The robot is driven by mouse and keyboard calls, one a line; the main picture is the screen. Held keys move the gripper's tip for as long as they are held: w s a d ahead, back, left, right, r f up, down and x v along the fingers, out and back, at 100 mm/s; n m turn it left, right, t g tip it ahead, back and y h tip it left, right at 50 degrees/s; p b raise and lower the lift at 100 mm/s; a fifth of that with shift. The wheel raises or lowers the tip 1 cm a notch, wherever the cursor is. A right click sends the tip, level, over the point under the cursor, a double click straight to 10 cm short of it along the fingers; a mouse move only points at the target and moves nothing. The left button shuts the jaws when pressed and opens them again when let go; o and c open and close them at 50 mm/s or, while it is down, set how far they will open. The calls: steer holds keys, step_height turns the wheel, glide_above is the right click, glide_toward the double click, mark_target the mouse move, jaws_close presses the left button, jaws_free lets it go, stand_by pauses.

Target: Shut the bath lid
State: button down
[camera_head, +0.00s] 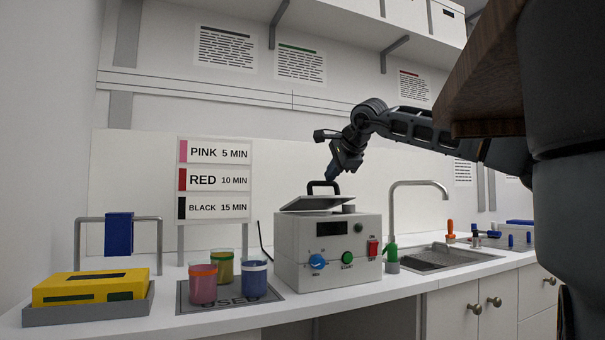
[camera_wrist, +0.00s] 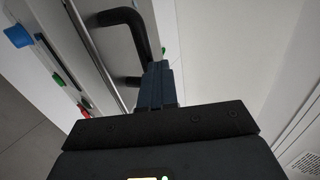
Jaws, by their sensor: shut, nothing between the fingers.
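The bath (camera_head: 328,250) is a light grey box on the counter with a blue knob, a green button and a red switch on its front. Its lid (camera_head: 318,203) is a flat plate, slightly tilted and raised above the box at the front. A black handle (camera_head: 324,186) arches over the lid; it also shows in the wrist view (camera_wrist: 135,25). My gripper (camera_head: 331,177) is shut and empty, just above and beside the handle. In the wrist view my gripper (camera_wrist: 158,72) overlaps the handle's lower end; I cannot tell whether they touch.
Pink, yellow and blue jars (camera_head: 203,284) stand left of the bath on a dark mat (camera_head: 190,306) marked USED. A yellow box (camera_head: 90,288) sits in a tray farther left. A sink (camera_head: 440,258) with a tall tap (camera_head: 417,184) is to the right.

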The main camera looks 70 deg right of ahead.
mark_target(337, 187)
steer(key=shift+s+a+f+t+h+b, duration=0.25)
steer(key=shift+f+b, duration=0.35)
steer(key=shift+b, duration=0.55)
steer(key=shift+s+a+f+t+h+b, duration=0.15)
steer(key=shift+f+b, duration=0.45)
steer(key=shift+b, duration=0.6)
steer(key=shift+s+a+f+t+h+b, duration=0.25)
steer(key=shift+f+b, duration=0.35)
steer(key=shift+b, duration=0.55)
steer(key=b, duration=0.2)
steer(key=shift+a+f+h+b, duration=0.2)
steer(key=shift+f+h+b, duration=0.15)
steer(key=shift+b, duration=0.05)
steer(key=shift+s+t, duration=0.1)
steer(key=shift+t, duration=0.15)
